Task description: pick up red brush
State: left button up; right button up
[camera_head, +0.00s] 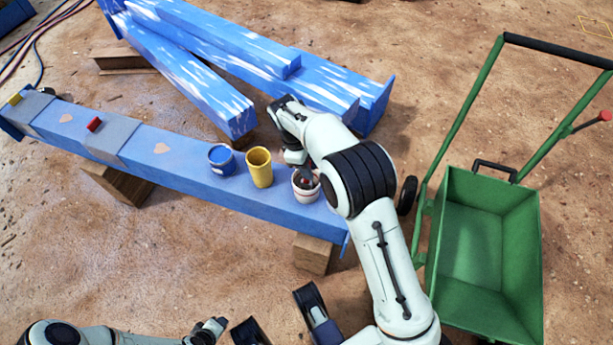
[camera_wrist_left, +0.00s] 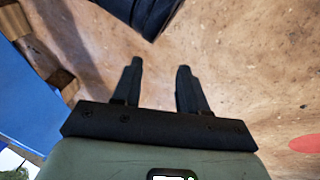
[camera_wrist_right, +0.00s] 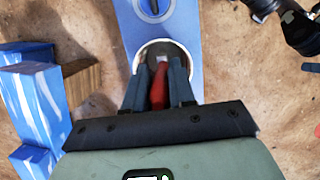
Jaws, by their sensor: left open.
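The red brush (camera_wrist_right: 158,88) stands with its red handle up in a white cup (camera_wrist_right: 180,46), which sits on the blue beam. The cup also shows in the head view (camera_head: 306,192), partly behind my right arm. My right gripper (camera_wrist_right: 160,66) is over the cup with a finger on either side of the handle; the fingers look closed against it. The lower end of the brush is hidden in the cup. My left gripper (camera_wrist_left: 160,64) is open and empty above bare dirt, away from the beam.
A blue pot (camera_head: 222,160) and a yellow cup (camera_head: 259,168) stand left of the white cup on the blue beam (camera_head: 190,180). More blue beams (camera_head: 190,75) lie behind; a green cart (camera_head: 480,240) is at right.

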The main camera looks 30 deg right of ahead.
grip_shut()
pick_arm(q)
jog(key=s+d+r+g+h+p, duration=0.1)
jog(key=s+d+r+p, duration=0.3)
jog(key=s, duration=0.5)
notch_tip(320, 180, up, 3)
jog(key=shift+d+f+m+g+p, duration=0.2)
jog(key=shift+m+g+p, duration=0.2)
jog(key=shift+g+p, duration=0.5)
pick_arm(e)
notch_tip(320, 180, up, 20)
pick_arm(q)
jog(key=shift+w, duration=0.1)
